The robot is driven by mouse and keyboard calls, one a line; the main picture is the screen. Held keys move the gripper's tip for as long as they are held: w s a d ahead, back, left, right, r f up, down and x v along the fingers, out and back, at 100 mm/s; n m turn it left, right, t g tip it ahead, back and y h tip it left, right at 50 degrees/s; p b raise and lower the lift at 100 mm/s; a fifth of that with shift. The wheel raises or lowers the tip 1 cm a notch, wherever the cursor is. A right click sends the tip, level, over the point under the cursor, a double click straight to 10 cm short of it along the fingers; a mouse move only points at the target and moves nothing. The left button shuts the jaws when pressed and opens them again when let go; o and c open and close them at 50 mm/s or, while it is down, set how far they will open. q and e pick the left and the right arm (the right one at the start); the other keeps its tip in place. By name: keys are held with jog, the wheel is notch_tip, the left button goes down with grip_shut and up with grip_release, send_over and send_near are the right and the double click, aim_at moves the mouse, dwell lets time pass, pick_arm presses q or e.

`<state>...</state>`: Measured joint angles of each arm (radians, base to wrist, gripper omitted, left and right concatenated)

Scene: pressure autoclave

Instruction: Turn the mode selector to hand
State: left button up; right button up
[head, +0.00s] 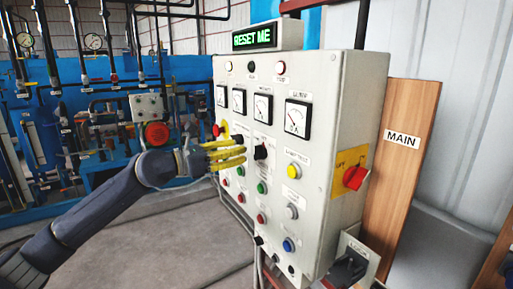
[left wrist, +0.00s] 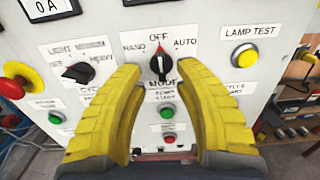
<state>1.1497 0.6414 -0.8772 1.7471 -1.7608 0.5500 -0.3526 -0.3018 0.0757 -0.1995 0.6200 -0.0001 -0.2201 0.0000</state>
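The mode selector (left wrist: 160,64) is a black knob with a red mark on the grey panel. Its mark points up toward OFF, with the hand label to the left and AUTO to the right. In the head view the mode selector (head: 261,152) sits just right of my left gripper. My left gripper (head: 243,153) has yellow fingers facing the panel. In the left wrist view my left gripper (left wrist: 162,95) is open, one finger either side below the knob, with nothing between them. Contact with the knob is not visible. My right gripper is not in view.
The control panel (head: 331,90) also carries a light/heavy selector (left wrist: 79,73), a yellow lamp test button (left wrist: 244,54), a red emergency button (left wrist: 14,82), a green button (left wrist: 167,112) and a red rotary switch (head: 355,178). A display (head: 254,38) reads RESET ME.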

aim_at(256, 146)
pick_arm(q)
jog(key=x, duration=0.7)
jog(key=shift+d, duration=0.1)
jog(key=shift+o, duration=0.2)
jog(key=shift+w, duration=0.1)
grip_shut()
